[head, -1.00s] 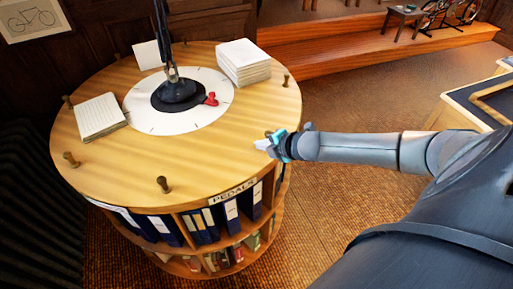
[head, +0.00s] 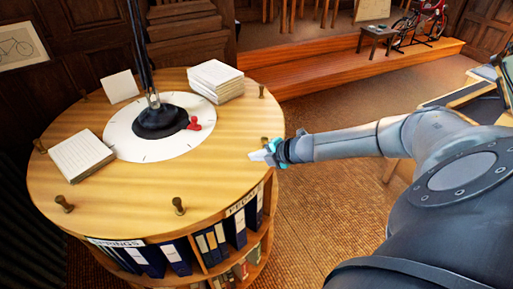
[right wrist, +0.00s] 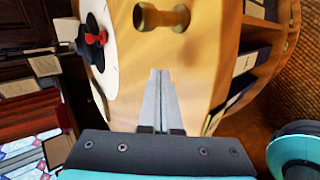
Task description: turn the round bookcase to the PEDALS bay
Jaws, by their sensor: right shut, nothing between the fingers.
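The round wooden bookcase (head: 110,205) has a flat top with several small brass-brown pegs around its rim. The PEDALS label (head: 243,200) is on its front right edge, above blue binders. Another label, partly readable as "RINGS" (head: 117,243), is at the front left. A red pointer (head: 194,124) sits by the lamp's dark base, on the white dial (head: 125,145). My right gripper (head: 258,156) is shut and empty at the top's right edge. A peg (right wrist: 160,17) stands just ahead of its tips in the right wrist view. My left gripper is not in view.
Stacked white cards (head: 216,80), a notepad (head: 80,156) and a lamp base (head: 160,121) are on the top. A desk (head: 470,95) is at the right, and a wooden step (head: 330,70) at the back. Brown floor between them is clear.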

